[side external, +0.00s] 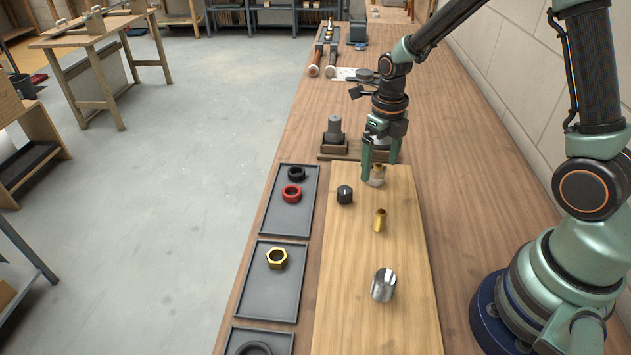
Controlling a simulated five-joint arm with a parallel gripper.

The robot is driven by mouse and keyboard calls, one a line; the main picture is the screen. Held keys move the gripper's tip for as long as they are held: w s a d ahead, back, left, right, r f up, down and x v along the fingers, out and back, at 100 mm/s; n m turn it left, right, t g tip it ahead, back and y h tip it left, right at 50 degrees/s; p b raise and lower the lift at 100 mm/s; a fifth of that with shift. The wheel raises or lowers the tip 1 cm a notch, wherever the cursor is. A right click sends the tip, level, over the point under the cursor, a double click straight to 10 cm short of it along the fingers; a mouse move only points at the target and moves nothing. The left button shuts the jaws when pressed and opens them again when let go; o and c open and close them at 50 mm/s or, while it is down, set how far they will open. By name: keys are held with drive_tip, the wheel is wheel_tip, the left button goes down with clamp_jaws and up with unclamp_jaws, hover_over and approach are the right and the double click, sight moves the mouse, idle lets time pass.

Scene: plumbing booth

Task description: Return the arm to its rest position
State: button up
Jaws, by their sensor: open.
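My arm reaches in from the right, and my gripper (380,176) points down over the far end of the light wooden board (349,309). Its green fingers are open. A small pale fitting with a brass-coloured part (377,180) stands at the fingertips, partly hidden by them. I cannot tell whether the fingers touch it. A black cap (344,195) sits on the board just left of my gripper.
Grey trays line the bench's left side: one holds a black ring (296,174) and a red ring (292,193), another a brass nut (277,258). A dark fitting (334,130) stands in a holder behind the board. A block wall (518,75) runs along the right.

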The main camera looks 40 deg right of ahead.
drive_tip(key=shift+r, duration=2.25)
drive_tip(key=shift+r+n, duration=0.3)
drive_tip(key=shift+n, duration=0.1)
drive_tip(key=s+a+r+n+t, duration=0.2)
drive_tip(key=s+r+n, duration=0.3)
drive_tip(key=n, duration=1.2)
drive_tip(key=s+a+r+n+t, duration=0.3)
drive_tip(key=s+r+n, duration=0.2)
drive_tip(key=n, duration=1.3)
wheel_tip(320, 180, up, 4)
drive_tip(key=shift+f+t, duration=0.2)
drive_tip(key=shift+t, duration=0.1)
